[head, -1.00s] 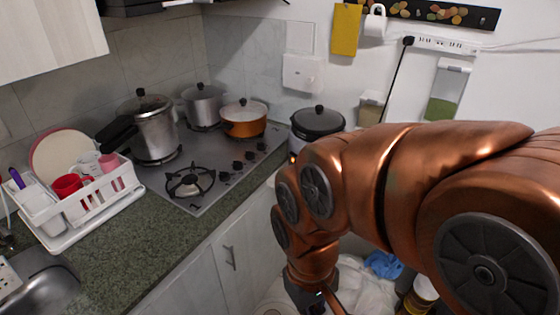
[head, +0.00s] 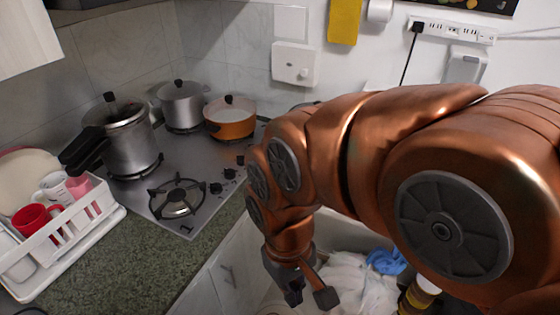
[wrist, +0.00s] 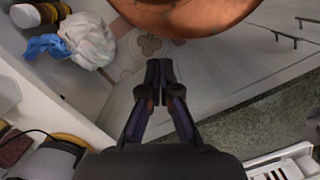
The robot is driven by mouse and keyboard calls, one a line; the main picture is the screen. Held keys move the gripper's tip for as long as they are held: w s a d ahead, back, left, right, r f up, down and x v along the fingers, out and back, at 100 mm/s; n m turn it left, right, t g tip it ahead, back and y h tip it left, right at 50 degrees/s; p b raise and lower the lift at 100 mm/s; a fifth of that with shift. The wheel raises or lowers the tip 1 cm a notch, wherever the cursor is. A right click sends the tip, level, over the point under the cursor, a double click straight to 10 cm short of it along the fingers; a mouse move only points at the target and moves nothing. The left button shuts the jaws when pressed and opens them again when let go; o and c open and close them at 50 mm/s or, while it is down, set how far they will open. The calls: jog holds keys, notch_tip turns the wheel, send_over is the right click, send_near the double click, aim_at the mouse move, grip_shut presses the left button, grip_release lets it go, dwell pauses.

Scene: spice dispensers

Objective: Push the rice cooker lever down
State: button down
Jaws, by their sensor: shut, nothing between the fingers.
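My gripper (head: 293,292) hangs low at the end of my bent arm in the head view, in front of the cabinet and below counter height. In the wrist view its dark fingers (wrist: 160,70) meet at the tips with nothing between them. The rice cooker is almost wholly hidden behind my arm in the head view. Only a thin dark bit of what looks like its lid (head: 306,104) shows above the arm, right of the orange pot. Its lever cannot be seen in any view. My gripper is apart from it.
A gas stove (head: 200,166) holds a pressure cooker (head: 130,140), a steel pot (head: 182,104) and an orange pot (head: 230,122). A white dish rack (head: 62,240) stands at left on the green counter (head: 130,265). A white bag (head: 355,280) and blue cloth (head: 386,262) lie low at right.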

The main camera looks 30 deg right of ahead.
jog(key=shift+w, duration=0.1)
jog(key=w+d+r+m+t+b, duration=0.1)
jog(key=w+d+m, duration=0.15)
jog(key=w, duration=0.55)
jog(key=w+d+r+m, duration=0.1)
jog(key=w+d+m, duration=0.15)
jog(key=w, duration=0.55)
jog(key=w+d+r+m+t+b, duration=0.1)
jog(key=w+d+r+m, duration=0.15)
jog(key=w, duration=0.65)
jog(key=w+d+f+m, duration=0.2)
jog(key=w+d+m, duration=0.1)
jog(key=w+d, duration=0.3)
jog(key=w+d+f+m+h, duration=0.1)
jog(key=w+d+m, duration=0.3)
jog(key=d, duration=0.6)
jog(key=shift+w+f+b, duration=0.3)
jog(key=shift+w+f, duration=0.4)
jog(key=shift+w, duration=0.45)
jog(key=shift+f, duration=0.1)
jog(key=f+p, duration=0.1)
jog(key=f, duration=0.2)
jog(key=d+f+p, duration=0.1)
jog(key=f, duration=0.2)
jog(key=f+p, duration=0.1)
jog(key=f, duration=0.2)
jog(key=shift+w+d+f, duration=0.15)
jog(key=shift+f, duration=0.25)
